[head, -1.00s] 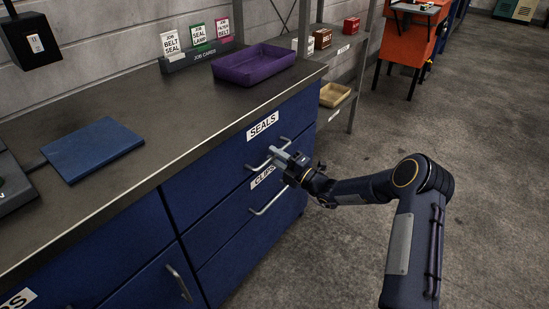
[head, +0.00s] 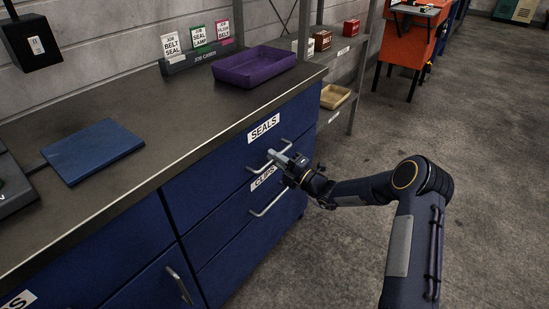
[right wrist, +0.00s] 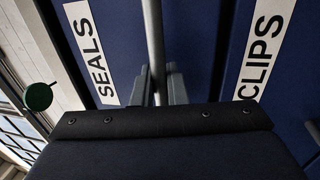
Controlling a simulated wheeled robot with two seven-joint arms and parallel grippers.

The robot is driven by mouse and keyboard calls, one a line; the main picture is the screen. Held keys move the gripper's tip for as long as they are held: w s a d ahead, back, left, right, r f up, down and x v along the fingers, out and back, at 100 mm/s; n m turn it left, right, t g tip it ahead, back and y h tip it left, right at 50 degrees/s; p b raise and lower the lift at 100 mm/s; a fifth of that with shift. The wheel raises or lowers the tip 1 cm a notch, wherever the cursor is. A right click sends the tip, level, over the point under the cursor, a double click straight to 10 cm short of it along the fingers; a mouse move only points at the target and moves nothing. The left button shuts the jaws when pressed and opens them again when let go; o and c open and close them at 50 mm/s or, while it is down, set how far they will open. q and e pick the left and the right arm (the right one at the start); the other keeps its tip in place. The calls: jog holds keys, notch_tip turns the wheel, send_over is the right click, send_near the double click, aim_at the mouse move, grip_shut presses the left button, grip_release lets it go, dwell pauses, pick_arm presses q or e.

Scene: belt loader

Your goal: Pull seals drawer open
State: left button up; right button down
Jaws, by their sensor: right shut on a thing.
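The seals drawer (head: 232,150) is a blue drawer front at the top of the cabinet, with a white SEALS label (head: 263,128). It looks flush with the cabinet, as far as I can tell. Its metal bar handle (head: 256,169) is below the label. My right gripper (head: 276,158) is at this handle, shut on it. In the right wrist view the handle bar (right wrist: 154,40) runs between the two fingers (right wrist: 158,86), with the SEALS label on the left and the CLIPS label (right wrist: 265,50) on the right. My left gripper is not in view.
The clips drawer (head: 232,225) with its own handle (head: 268,202) is just below. On the worktop (head: 190,110) are a purple tray (head: 232,75), job cards (head: 200,58) and a blue pad (head: 75,160). Shelves (head: 350,60) stand beyond the cabinet. The floor (head: 480,200) to the right is clear.

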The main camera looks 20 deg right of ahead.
jog(key=r+p+v, duration=0.2)
jog(key=p+v, duration=0.1)
jog(key=v, duration=0.7)
jog(key=r+p+v, duration=0.2)
jog(key=p+v, duration=0.1)
jog(key=v, duration=0.7)
jog(key=s+r+p+v, duration=0.1)
jog(key=r+p+v, duration=0.1)
jog(key=v, duration=0.9)
jog(key=shift+d+p, duration=0.45)
jog(key=shift+p, duration=0.15)
jog(key=c, duration=1.6)
grip_release()
jog(key=shift+o, duration=0.2)
jog(key=v, duration=0.7)
jog(key=shift+s+d, duration=0.25)
jog(key=shift+s, duration=0.05)
jog(key=shift+f, duration=0.1)
